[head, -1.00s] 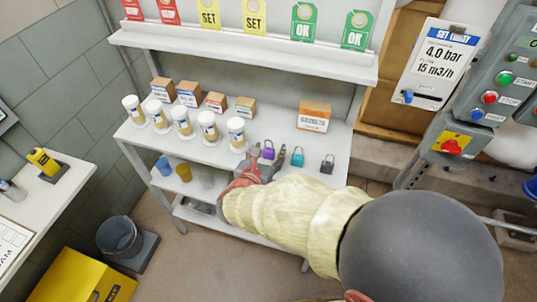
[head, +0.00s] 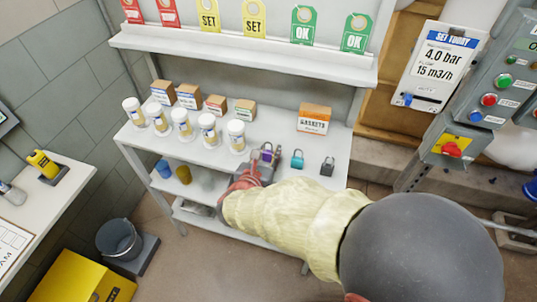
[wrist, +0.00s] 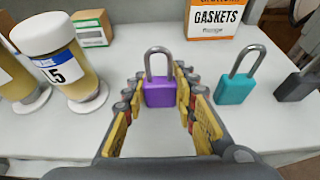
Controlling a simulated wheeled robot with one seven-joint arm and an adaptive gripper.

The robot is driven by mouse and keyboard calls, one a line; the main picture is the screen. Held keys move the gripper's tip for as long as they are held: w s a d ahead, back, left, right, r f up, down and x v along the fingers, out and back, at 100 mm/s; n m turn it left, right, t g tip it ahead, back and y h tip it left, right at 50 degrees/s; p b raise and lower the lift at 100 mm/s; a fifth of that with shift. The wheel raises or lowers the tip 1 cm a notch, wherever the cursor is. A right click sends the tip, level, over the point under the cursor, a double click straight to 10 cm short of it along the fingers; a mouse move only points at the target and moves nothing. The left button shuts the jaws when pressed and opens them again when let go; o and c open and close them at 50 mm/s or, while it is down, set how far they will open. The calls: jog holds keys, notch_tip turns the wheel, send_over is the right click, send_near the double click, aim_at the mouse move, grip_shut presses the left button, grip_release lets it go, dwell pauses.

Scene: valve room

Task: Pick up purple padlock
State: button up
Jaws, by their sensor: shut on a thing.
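The purple padlock (wrist: 160,94) stands upright with its silver shackle up, between the fingers of my gripper (wrist: 158,82) in the wrist view. The yellow-padded fingers are shut on its purple body from both sides. In the head view the purple padlock (head: 267,155) shows just past my gripper (head: 266,160), near the front of the white shelf (head: 315,179). It appears to be still at the shelf surface; I cannot tell whether it touches.
A teal padlock (wrist: 236,84) stands close on the right, with a dark grey padlock (wrist: 298,84) beyond it. White-lidded jars (head: 236,134) stand to the left. Small boxes and a gaskets box (head: 313,120) are behind. A ledge with tags (head: 240,55) overhangs the back.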

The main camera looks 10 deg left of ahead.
aim_at(269, 151)
jog(key=shift+r, duration=0.1)
jog(key=shift+r+p, duration=0.35)
jog(key=shift+r, duration=0.1)
notch_tip(269, 151, up, 2)
jog(key=shift+r+p, duration=0.2)
jog(key=shift+p, duration=0.55)
jog(key=s+d+r+p, duration=0.5)
jog(key=s+d+r, duration=0.4)
jog(key=d, duration=0.2)
jog(key=shift+r, duration=0.25)
jog(key=shift+w, duration=0.1)
